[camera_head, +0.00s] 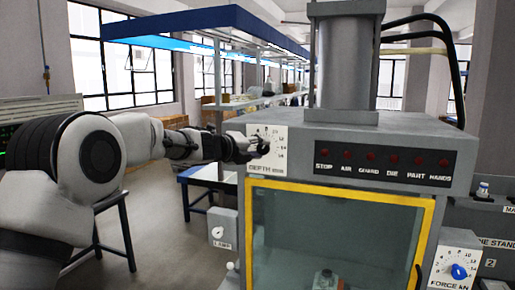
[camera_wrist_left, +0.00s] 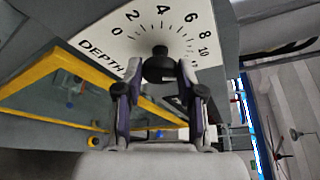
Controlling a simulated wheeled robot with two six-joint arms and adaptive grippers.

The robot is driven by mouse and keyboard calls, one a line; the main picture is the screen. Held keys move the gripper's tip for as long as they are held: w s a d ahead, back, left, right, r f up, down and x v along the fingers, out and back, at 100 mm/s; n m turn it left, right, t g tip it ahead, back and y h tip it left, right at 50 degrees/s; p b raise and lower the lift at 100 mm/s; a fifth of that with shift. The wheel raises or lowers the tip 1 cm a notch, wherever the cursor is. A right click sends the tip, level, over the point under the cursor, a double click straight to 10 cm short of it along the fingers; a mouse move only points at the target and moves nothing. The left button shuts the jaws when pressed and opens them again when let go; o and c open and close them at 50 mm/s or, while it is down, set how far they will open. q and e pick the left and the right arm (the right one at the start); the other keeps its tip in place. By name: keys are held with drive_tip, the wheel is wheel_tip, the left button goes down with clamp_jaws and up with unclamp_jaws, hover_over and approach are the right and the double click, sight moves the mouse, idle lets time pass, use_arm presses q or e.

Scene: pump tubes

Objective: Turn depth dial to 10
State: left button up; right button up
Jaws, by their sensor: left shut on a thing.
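The depth dial is a white plate (camera_head: 266,168) marked DEPTH on the upper left of the press front. In the left wrist view its scale plate (camera_wrist_left: 122,48) shows numbers from 0 to 10 and beyond around a black knob (camera_wrist_left: 160,68). My left gripper (camera_head: 252,146) reaches the dial from the left and hides the knob in the head view. In the left wrist view its two fingers (camera_wrist_left: 161,76) are shut on the knob, one on each side. Where the knob's pointer stands is unclear. My right gripper is not in view.
The grey press has a yellow-framed glass door (camera_head: 340,188) below the dial and a row of red lamps (camera_head: 383,158) right of it. A force dial (camera_head: 459,271) with a blue knob is at lower right. A lamp switch (camera_head: 219,232) sits below my arm.

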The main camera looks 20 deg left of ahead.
use_arm(q)
drive_tip(key=shift+f, duration=0.15)
drive_tip(key=o, duration=1.2)
drive_tip(key=shift+c, duration=0.2)
drive_tip(key=v, duration=1.1)
drive_tip(key=shift+s, duration=0.35)
